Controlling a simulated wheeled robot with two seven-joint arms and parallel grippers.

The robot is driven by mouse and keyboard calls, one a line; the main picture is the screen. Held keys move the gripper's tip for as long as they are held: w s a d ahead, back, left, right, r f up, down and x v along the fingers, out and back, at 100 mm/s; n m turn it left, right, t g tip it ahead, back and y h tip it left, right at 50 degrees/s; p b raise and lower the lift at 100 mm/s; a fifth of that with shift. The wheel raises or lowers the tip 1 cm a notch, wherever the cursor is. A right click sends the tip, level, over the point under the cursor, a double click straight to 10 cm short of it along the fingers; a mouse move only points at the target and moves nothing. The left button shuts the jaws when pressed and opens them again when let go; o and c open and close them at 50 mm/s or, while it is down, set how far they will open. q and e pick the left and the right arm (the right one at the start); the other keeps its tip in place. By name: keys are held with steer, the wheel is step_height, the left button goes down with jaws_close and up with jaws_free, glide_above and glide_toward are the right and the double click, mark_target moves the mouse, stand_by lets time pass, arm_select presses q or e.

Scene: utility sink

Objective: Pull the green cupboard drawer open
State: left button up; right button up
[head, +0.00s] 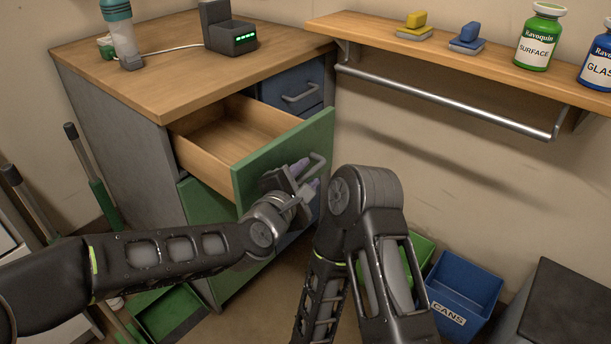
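The green cupboard drawer (256,166) stands well out of the wooden-topped cabinet (120,165), and its bare wooden inside shows. A grey bar handle (320,165) is on its green front. My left gripper (308,177) is at this handle, with its two purple-padded fingers apart, one on either side of the bar. The gripper looks open, and whether a finger touches the bar is hard to see. My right arm is bent in the lower middle; its gripper is not in view.
A blue drawer (290,85) beside the green one is closed. A wall shelf (470,55) with bottles and a metal rail (445,98) is at the right. A blue CANS bin (465,288) and a green bin (418,254) stand on the floor. Long-handled tools (88,165) lean at the left.

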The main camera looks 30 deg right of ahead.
arm_select(q)
steer(key=v, duration=0.8)
steer(key=shift+p, duration=0.3)
